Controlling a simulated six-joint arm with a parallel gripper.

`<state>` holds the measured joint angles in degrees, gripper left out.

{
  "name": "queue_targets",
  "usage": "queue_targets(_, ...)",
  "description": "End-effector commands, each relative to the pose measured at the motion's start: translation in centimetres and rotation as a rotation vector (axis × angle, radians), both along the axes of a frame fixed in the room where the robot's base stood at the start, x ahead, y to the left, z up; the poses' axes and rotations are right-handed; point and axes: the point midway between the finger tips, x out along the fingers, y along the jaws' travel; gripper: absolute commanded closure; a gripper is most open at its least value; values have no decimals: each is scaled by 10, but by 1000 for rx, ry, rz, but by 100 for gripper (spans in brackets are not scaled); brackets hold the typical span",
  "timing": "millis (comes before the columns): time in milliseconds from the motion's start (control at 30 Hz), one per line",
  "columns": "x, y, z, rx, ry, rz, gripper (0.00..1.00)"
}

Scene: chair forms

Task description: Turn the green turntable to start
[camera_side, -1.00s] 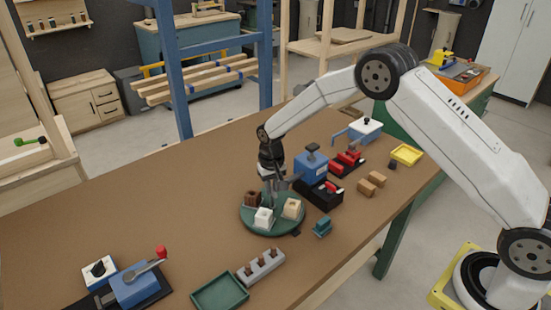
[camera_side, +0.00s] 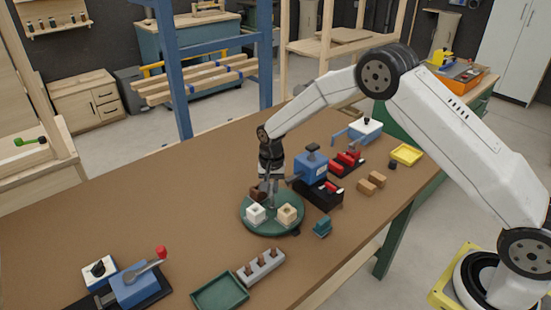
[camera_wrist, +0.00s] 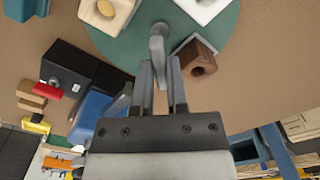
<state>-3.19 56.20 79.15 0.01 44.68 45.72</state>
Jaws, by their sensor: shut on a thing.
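The green turntable (camera_side: 272,228) is a round disc on the brown table, and part of it shows in the wrist view (camera_wrist: 122,48). It carries a white block (camera_side: 256,212), a tan block (camera_side: 287,213) and a dark brown block (camera_side: 257,193), each with a hole or round mark on it. A grey upright handle (camera_wrist: 157,42) stands on the disc. My gripper (camera_wrist: 161,68) is shut on this handle, its fingers on either side of it. In the side view my gripper (camera_side: 271,201) points down over the disc, beside the brown block.
Blue-and-black clamp fixtures (camera_side: 311,170) stand close behind and right of the turntable. A small teal block (camera_side: 322,227) sits to its right. A grey peg rack (camera_side: 261,267) and green tray (camera_side: 220,292) lie in front.

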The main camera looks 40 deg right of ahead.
Motion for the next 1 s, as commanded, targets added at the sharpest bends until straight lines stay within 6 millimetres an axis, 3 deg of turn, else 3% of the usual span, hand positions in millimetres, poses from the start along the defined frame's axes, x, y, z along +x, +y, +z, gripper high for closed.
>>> queue_targets(667, 2, -1, 2, 0, -6, -44, 100)
queue_targets(700, 2, -1, 2, 0, -6, -44, 70)
queue_targets(767, 2, -1, 1, -1, -5, -44, 51)
queue_targets(800, 1, -1, 1, -1, -5, -44, 47)
queue_targets(1000, 1, 0, 1, -1, -2, -43, 47)
